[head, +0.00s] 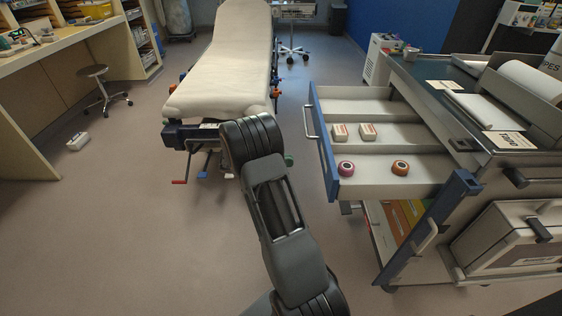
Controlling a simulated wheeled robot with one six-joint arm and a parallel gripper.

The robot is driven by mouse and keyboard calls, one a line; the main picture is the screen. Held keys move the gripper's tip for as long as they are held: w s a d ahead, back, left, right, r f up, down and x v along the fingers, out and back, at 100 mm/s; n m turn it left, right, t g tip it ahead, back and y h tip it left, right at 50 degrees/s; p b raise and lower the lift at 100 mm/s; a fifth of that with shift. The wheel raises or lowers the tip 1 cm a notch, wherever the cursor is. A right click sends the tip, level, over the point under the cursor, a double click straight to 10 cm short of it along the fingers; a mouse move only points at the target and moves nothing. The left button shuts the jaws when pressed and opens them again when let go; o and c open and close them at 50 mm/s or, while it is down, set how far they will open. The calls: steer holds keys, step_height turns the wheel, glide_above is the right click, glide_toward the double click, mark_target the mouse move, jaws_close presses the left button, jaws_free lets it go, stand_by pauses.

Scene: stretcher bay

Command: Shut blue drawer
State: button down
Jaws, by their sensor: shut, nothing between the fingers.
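The blue drawer (322,150) is pulled well out of the left side of the trolley at the right of the head view. Its blue front faces left and carries a pale bar handle (309,122). The inside shows three compartments. Two small white boxes (354,132) lie in the middle one; a pink roll (346,168) and an orange roll (400,168) lie in the near one. My arm rises from the bottom middle to a dark joint left of the drawer front, apart from it in the picture. My gripper does not show.
The trolley (466,92) has papers and a paper roll on top, and a large case (515,245) low on its near side. A padded stretcher (222,60) stands behind my arm, with pedals at its near end. Bare floor (130,220) lies at left.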

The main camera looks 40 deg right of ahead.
mark_target(324, 161)
steer(key=x, duration=0.9)
steer(key=shift+s+d, duration=0.15)
